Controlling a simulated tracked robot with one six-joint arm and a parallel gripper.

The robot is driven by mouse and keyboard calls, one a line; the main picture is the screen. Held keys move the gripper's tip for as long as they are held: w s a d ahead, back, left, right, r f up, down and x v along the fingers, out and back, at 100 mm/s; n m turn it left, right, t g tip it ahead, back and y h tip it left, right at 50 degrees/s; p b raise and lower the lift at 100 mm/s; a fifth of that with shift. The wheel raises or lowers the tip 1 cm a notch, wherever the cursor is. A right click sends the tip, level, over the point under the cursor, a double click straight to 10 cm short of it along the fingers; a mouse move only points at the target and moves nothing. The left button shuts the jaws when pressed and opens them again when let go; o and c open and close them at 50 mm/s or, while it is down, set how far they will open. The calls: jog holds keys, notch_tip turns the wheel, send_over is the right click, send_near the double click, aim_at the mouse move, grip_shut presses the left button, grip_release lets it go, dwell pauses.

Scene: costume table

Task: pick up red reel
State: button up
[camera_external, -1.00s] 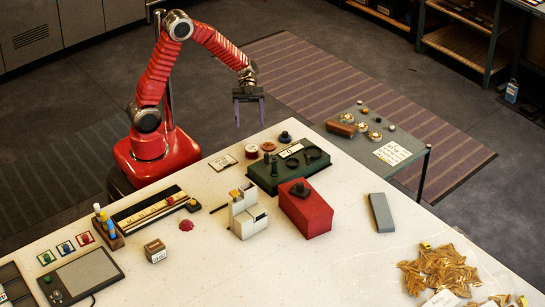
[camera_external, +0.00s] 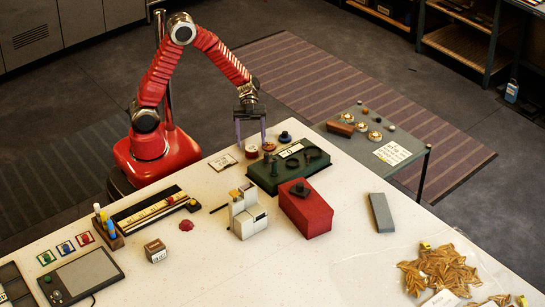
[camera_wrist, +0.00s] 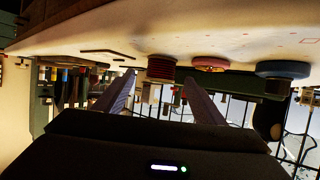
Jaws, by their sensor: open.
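The red reel (camera_external: 251,152) stands on the pale table near its back edge, left of the green box. It also shows in the wrist view (camera_wrist: 161,68) as a ridged dark-red cylinder. My gripper (camera_external: 251,143) points down, open and empty, with its two purple-grey fingers over the reel's area. In the wrist view its fingers (camera_wrist: 160,78) lie to either side of the reel in the picture. I cannot tell how far the fingertips are from it.
A reel with a tan top (camera_external: 269,147) and a blue reel (camera_external: 285,137) stand close to the right. The dark green box (camera_external: 262,180) is just in front. A small card (camera_external: 223,162) lies at left. A red box (camera_external: 305,212) and white block (camera_external: 247,215) stand nearer.

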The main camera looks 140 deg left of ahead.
aim_at(252, 150)
jog(key=shift+x, duration=2.65)
jog(key=shift+r, duration=0.1)
jog(key=shift+c, duration=0.6)
jog(key=c, duration=1)
